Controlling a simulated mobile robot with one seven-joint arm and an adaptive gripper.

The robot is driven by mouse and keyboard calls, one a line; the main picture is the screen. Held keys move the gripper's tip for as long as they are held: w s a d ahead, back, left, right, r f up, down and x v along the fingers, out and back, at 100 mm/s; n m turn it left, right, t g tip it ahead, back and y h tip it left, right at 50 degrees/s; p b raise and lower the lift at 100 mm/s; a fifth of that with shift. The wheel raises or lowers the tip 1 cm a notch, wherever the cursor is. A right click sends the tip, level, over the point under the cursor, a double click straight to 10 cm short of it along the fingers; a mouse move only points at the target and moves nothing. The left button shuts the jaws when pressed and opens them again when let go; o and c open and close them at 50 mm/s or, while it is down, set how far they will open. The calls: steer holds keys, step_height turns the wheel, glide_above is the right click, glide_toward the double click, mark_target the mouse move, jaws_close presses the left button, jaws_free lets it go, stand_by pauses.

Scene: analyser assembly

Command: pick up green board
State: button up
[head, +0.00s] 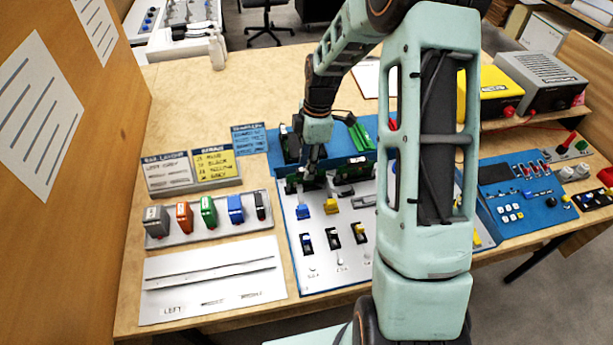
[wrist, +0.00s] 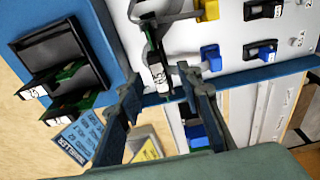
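My gripper (head: 312,172) points down over the upper left part of the grey and blue analyser panel. In the wrist view its two fingers (wrist: 158,84) are apart, with nothing clearly held. A narrow black part with a white label (wrist: 157,75) and a sliver of green (wrist: 150,25) lies between and beyond the fingertips; I cannot tell if they touch it. Two green boards with black, white-labelled ends (wrist: 68,72) (wrist: 75,103) sit at a black holder in the wrist view. Another green board (head: 358,134) shows in the head view. My arm hides part of the panel.
Blue and yellow switches (head: 331,206) sit in front of my gripper. A rack of coloured blocks (head: 208,212) and a white tray marked LEFT (head: 215,290) lie to the left. A yellow box (head: 490,88) and a grey box (head: 540,78) stand at the back right.

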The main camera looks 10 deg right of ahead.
mark_target(296, 178)
step_height(296, 178, down, 4)
steer(key=shift+a+f, duration=0.1)
steer(key=shift+a, duration=0.05)
steer(key=shift+c, duration=0.6)
jaws_close()
